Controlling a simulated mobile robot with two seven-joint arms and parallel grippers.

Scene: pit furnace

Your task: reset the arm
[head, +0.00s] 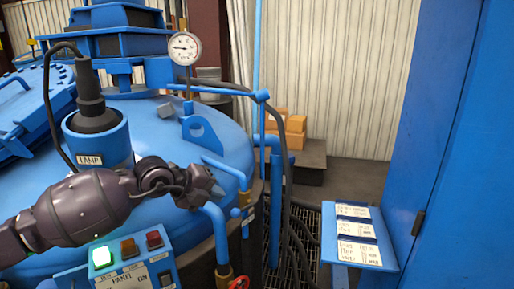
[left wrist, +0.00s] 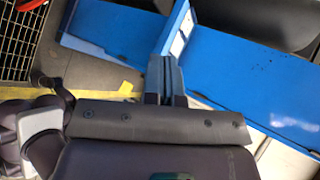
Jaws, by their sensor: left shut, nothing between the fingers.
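My left arm comes in from the left in the head view, and its dark gripper (head: 207,187) hangs in front of the blue furnace lid (head: 215,140). The left wrist view shows its two fingers (left wrist: 165,70) shut together with nothing between them. It touches nothing that I can make out. My right gripper is in neither view.
A blue stand with paper labels (head: 355,235) is at the right, beside a tall blue cabinet (head: 440,130). Blue pipes (head: 275,190) and dark hoses rise beside the furnace. A round gauge (head: 184,48) stands above the lid. Boxes (head: 293,130) sit at the back.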

